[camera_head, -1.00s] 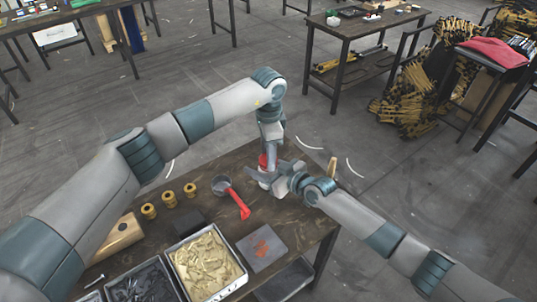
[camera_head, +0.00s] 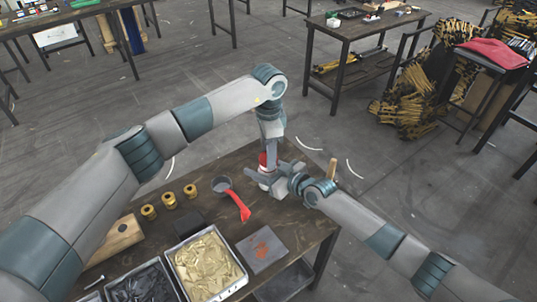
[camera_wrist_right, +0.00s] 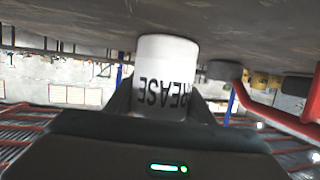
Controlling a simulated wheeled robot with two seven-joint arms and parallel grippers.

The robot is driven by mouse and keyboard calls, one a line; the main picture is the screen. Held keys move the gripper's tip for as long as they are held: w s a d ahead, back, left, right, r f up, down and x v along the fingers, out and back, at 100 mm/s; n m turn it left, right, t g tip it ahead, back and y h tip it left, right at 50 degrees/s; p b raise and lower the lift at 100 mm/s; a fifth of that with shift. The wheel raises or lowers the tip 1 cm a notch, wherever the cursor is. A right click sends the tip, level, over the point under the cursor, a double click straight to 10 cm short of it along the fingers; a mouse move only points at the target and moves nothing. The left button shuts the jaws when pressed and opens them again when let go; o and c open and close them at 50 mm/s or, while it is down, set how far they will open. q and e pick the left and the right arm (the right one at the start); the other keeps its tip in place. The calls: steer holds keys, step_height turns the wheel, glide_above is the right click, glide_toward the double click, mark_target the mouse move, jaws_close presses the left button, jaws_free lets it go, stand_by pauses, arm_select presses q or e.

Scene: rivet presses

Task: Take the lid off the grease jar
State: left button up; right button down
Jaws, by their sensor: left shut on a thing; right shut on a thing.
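The white grease jar (camera_wrist_right: 165,75) fills the middle of the right wrist view, its lettering upside down there. My right gripper (camera_head: 266,178) comes in from the right and is shut around the jar's sides; the jar also shows as a small white patch in the head view (camera_head: 265,186). The red lid (camera_head: 263,159) shows just above the jar. My left gripper (camera_head: 268,158) reaches down from above and is shut on the lid. The lid is hidden in the right wrist view.
Several brass bushings (camera_head: 169,200) stand farther left. A bin of brass pieces (camera_head: 207,262) and a grey plate (camera_head: 261,248) lie in front. The table's far edge is close behind the jar.

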arm_select(q)
steer(key=shift+r, duration=0.55)
steer(key=shift+r, duration=2)
arm_select(e)
steer(key=c, duration=0.8)
jaws_free()
steer(key=shift+o, duration=0.2)
steer(key=shift+d, duration=0.1)
arm_select(q)
steer(key=shift+f+b, duration=0.75)
arm_select(e)
steer(key=v, duration=1.1)
steer(key=shift+s+d+r, duration=0.15)
steer(key=shift+s+d, duration=0.1)
steer(key=shift+d, duration=0.05)
